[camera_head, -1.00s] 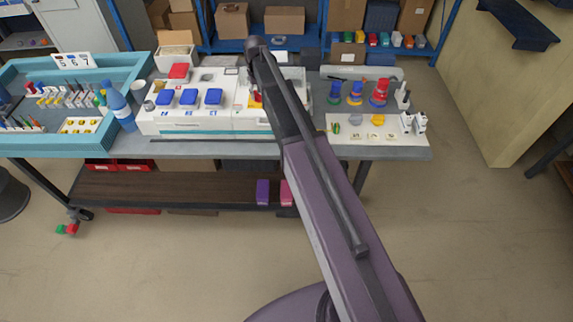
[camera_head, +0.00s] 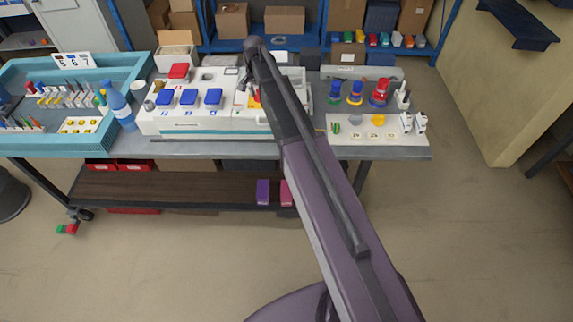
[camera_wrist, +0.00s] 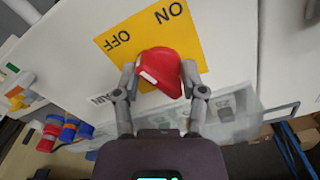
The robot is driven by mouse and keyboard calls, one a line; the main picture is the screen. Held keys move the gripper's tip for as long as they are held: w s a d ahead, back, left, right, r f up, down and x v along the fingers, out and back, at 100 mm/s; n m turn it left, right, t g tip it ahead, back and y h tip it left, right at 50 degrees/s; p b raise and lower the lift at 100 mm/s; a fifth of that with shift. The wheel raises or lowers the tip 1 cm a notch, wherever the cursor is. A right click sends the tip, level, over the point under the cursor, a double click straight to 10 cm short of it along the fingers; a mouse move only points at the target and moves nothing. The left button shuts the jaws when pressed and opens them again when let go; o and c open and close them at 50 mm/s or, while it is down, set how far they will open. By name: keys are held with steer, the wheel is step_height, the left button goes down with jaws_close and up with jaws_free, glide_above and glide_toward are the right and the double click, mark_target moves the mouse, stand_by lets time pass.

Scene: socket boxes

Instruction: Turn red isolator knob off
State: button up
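The red isolator knob (camera_wrist: 163,71) sits on a yellow plate (camera_wrist: 130,48) marked ON and OFF in the wrist view. Its white mark is at its left side in that view, below the OFF lettering. My gripper (camera_wrist: 158,68) is around the knob, one finger on each side. The fingers stand wide apart, with a narrow gap at the left finger; contact on the right is unclear. In the head view my gripper (camera_head: 246,87) is over the right part of the white panel. There the yellow plate (camera_head: 255,101) shows partly and my arm hides much of the knob.
Coloured plugs (camera_head: 355,92) stand to the right on the table. A blue bottle (camera_head: 119,106) and a teal tray (camera_head: 88,142) are further left.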

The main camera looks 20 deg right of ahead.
mark_target(258, 93)
steer(key=m, duration=0.3)
steer(key=shift+a+m, duration=0.1)
steer(key=shift+m, duration=0.3)
steer(key=shift+r, duration=0.25)
step_height(258, 93, up, 14)
steer(key=p, duration=1.4)
steer(key=s+f+n+b, duration=0.6)
steer(key=s+f+b, duration=0.3)
steer(key=s, duration=0.5)
steer(key=s+f+n+b, duration=0.6)
steer(key=s+f+b, duration=0.2)
steer(key=s, duration=0.6)
steer(key=shift+s+d+f+b, duration=0.35)
steer(key=shift+s+f+b, duration=0.05)
steer(key=shift+f, duration=0.2)
